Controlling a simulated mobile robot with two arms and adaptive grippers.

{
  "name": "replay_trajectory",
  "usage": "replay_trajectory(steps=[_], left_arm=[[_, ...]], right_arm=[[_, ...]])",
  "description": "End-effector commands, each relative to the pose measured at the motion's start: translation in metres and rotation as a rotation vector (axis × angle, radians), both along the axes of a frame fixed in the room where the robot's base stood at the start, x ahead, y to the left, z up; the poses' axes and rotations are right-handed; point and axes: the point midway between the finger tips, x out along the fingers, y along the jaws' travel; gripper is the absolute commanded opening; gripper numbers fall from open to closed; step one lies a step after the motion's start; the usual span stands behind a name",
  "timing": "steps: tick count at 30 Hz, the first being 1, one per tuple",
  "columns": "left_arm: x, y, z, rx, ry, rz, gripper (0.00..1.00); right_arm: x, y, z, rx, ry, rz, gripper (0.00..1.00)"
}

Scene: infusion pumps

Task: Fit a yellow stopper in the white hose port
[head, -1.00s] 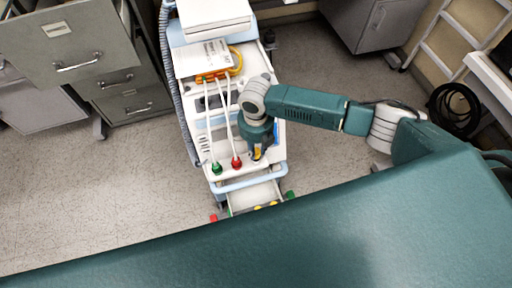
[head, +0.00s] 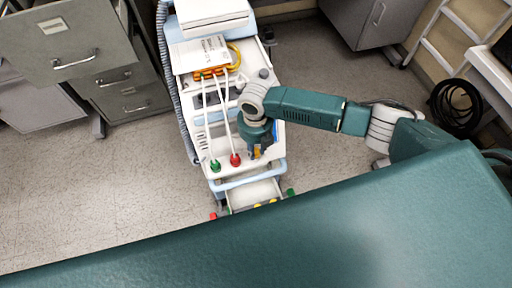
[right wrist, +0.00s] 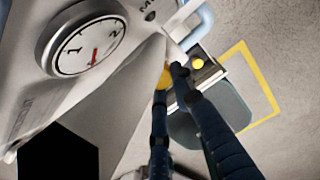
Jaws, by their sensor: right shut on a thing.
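My right gripper (head: 256,153) is over the front right of the white cart top, shut on a small yellow stopper (right wrist: 161,76). In the right wrist view only a bit of yellow shows at the fingertips (right wrist: 168,82). White hoses (head: 223,108) run down the cart top to a green stopper (head: 215,166) and a red stopper (head: 235,160), left of my right gripper. The white hose port at the gripper is hidden, and I cannot tell whether the stopper touches it. My left gripper is not in view.
An open tray (head: 254,193) at the cart's front holds yellow stoppers (right wrist: 198,63). A red piece (head: 213,216) and a green piece (head: 291,192) are at its corners. A dial (right wrist: 88,48) is close to the fingers. Grey cabinets (head: 75,40) stand left; floor beside the cart is clear.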

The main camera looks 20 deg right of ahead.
Motion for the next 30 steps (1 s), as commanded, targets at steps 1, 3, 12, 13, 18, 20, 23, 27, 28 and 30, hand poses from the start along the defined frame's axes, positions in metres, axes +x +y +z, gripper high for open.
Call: replay_trajectory(steps=[1, 3, 12, 13, 18, 20, 23, 27, 28, 30], left_arm=[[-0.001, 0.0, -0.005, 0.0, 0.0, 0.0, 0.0], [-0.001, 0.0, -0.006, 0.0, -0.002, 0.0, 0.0], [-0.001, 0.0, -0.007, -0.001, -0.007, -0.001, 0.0], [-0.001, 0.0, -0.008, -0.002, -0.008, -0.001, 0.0], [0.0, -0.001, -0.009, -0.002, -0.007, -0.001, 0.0], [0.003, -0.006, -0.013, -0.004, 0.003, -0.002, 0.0], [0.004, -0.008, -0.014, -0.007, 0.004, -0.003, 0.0], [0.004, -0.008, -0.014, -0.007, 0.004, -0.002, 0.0], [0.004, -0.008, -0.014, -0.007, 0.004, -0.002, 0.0], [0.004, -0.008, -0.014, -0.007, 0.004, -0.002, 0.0]], right_arm=[[0.0, 0.0, -0.006, -0.001, 0.001, 0.0, 0.12], [0.0, 0.0, -0.009, -0.002, 0.001, 0.0, 0.12], [-0.001, -0.001, -0.012, -0.002, 0.001, 0.0, 0.45], [0.0, -0.001, -0.013, -0.002, 0.001, 0.0, 0.45], [0.0, -0.001, -0.013, -0.001, 0.0, 0.0, 0.45], [0.0, -0.001, -0.012, -0.001, 0.0, 0.0, 0.45], [0.001, -0.001, -0.008, -0.001, -0.002, 0.0, 0.45], [0.0, -0.002, 0.01, 0.003, -0.004, 0.002, 0.45], [0.0, -0.002, 0.015, 0.003, -0.003, 0.001, 0.45], [0.0, -0.003, 0.027, 0.004, -0.004, 0.0, 0.45]])
